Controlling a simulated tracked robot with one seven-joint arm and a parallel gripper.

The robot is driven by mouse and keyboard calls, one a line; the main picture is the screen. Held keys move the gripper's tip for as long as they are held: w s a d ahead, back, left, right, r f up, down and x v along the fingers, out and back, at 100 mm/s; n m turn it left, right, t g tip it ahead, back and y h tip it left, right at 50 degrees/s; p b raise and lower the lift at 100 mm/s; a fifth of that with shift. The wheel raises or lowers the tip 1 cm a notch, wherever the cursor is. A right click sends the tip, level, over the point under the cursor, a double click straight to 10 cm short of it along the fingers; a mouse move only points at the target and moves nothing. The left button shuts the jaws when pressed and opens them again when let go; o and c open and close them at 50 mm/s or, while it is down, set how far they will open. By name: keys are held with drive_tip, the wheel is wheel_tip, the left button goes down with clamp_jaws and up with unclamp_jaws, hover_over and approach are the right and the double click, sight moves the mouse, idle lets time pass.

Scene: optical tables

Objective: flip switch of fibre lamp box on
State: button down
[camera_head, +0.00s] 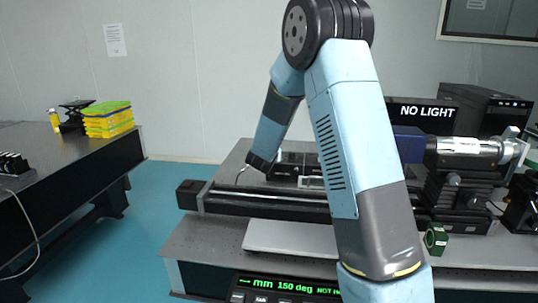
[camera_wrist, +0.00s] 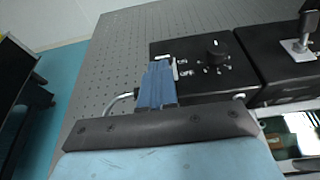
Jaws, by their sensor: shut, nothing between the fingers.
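The fibre lamp box appears to be the black box (camera_wrist: 235,78) with a round knob (camera_wrist: 217,52) in the wrist view. Several small metal fittings sit left of the knob; I cannot tell surely which is the switch, or its position. My gripper (camera_wrist: 158,68) shows blue fingers, shut and empty. The fingertips appear at the box's left part, just left of the small fittings, and hide some of it. Whether they touch it I cannot tell. In the head view my wrist reaches down behind the long black rail (camera_head: 270,202), with the fingers not clear.
A second black box (camera_wrist: 284,62) with a metal post mount adjoins on the right. The perforated optical table (camera_wrist: 120,62) is bare to the left. A pale cable (camera_wrist: 118,104) curves beside my fingers. A "NO LIGHT" display (camera_head: 425,112) and blue optics unit (camera_head: 408,145) stand right.

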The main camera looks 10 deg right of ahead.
drive_tip(key=shift+r, duration=0.1)
drive_tip(key=shift+w+d+r+g+y, duration=0.3)
drive_tip(key=shift+w+r+g+y, duration=0.2)
drive_tip(key=shift+g, duration=0.6)
drive_tip(key=shift+w+d+r, duration=0.15)
drive_tip(key=shift+w+r, duration=0.2)
drive_tip(key=shift+w, duration=0.1)
drive_tip(key=shift+w+d+r, duration=0.1)
drive_tip(key=shift+w+r, duration=0.15)
drive_tip(key=shift+w, duration=0.2)
drive_tip(key=shift+w+d+r, duration=0.1)
drive_tip(key=shift+w+r, duration=0.1)
drive_tip(key=shift+w, duration=0.2)
drive_tip(key=shift+d+r, duration=0.1)
drive_tip(key=shift+r, duration=0.75)
